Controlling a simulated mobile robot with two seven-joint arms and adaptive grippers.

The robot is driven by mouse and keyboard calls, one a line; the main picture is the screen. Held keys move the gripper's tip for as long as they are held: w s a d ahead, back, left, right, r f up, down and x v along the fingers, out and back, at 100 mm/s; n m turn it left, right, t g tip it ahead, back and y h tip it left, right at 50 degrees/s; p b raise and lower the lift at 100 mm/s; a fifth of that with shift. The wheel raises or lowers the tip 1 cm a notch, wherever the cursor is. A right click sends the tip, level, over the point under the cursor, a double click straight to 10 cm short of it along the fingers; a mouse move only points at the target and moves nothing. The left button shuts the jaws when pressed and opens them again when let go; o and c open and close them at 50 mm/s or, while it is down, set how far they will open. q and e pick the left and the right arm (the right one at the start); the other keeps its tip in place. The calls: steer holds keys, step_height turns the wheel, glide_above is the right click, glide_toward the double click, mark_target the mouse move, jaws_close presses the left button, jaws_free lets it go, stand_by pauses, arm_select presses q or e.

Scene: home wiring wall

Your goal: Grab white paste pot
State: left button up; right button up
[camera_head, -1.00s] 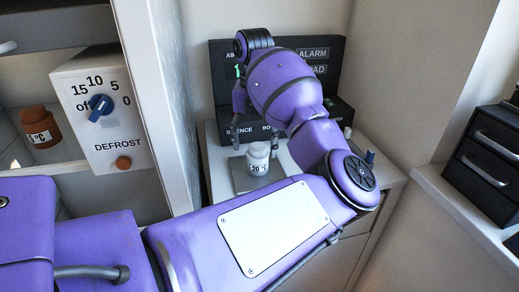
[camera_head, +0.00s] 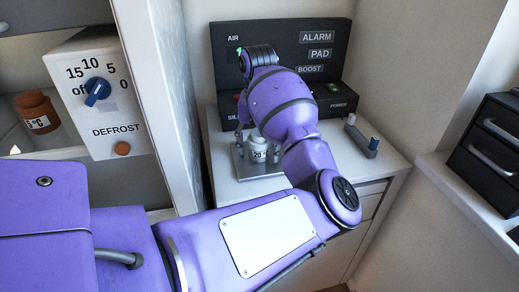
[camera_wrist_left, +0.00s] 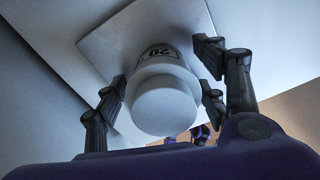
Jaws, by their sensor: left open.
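The white paste pot (camera_head: 258,150), labelled 20 °C, stands upright on a thin grey plate (camera_head: 245,172) on the white counter. It also shows in the left wrist view (camera_wrist_left: 164,104), with its round lid towards the camera. My left gripper (camera_head: 258,141) is open and lowered over the pot. In the left wrist view my left gripper (camera_wrist_left: 166,84) has its fingers on either side of the pot, with gaps visible. The arm covers part of the pot's right side in the head view. My right gripper is not in view.
A black panel (camera_head: 290,35) with AIR, ALARM, PAD and BOOST labels stands behind. A DEFROST dial box (camera_head: 105,95) and an orange jar (camera_head: 37,112) are left. Black drawers (camera_head: 490,150) stand right.

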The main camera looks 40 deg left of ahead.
arm_select(q)
steer(key=shift+c, duration=0.4)
steer(key=c, duration=1.5)
steer(key=shift+r, duration=0.1)
